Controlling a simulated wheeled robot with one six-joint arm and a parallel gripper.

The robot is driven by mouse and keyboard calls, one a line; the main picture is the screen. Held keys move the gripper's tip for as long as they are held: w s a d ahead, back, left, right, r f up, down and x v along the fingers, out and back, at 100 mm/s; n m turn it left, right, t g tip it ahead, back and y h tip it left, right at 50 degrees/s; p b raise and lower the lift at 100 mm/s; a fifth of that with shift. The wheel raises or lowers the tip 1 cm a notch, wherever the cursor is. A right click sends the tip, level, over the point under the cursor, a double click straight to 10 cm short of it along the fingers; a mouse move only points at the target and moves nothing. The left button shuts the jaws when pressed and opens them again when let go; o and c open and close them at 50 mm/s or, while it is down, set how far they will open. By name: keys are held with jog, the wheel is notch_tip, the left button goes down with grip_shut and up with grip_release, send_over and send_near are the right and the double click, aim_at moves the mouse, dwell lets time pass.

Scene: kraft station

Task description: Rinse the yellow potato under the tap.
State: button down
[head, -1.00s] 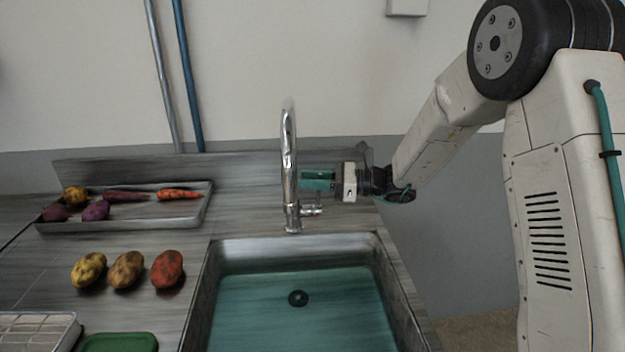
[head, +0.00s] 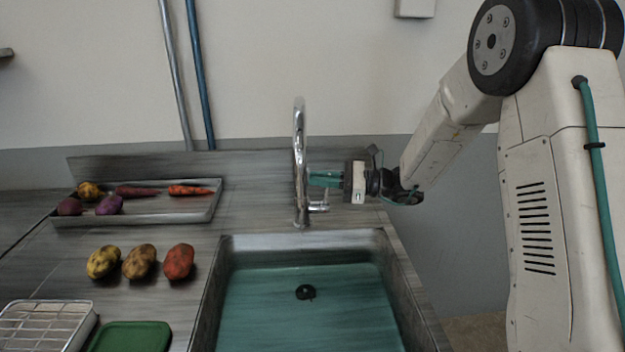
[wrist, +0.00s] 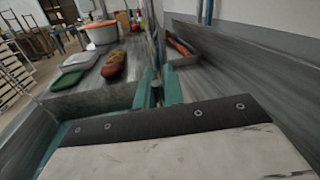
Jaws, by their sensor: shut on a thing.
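The yellow potato (head: 103,262) lies on the grey counter left of the sink, at the left end of a row with a brown potato (head: 139,262) and a red potato (head: 179,261). The chrome tap (head: 299,150) stands upright behind the sink (head: 228,290). My gripper (head: 322,179) is at the tap's right side, above its small side lever (head: 319,207), with green fingers shut on part of the tap. The fingers also show in the wrist view (wrist: 158,92), with a narrow grey part between them. The exact contact is hidden. No water stream shows.
A metal tray (head: 150,217) with several vegetables stands behind the potatoes. A wire rack (head: 45,322) and a green board (head: 130,337) lie at the front left. The wall is close behind the tap.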

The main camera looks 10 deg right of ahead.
jog(key=c, duration=1.5)
grip_release()
jog(key=shift+d, duration=0.15)
jog(key=v, duration=0.7)
jog(key=shift+d, duration=0.25)
jog(key=shift+s+f, duration=0.1)
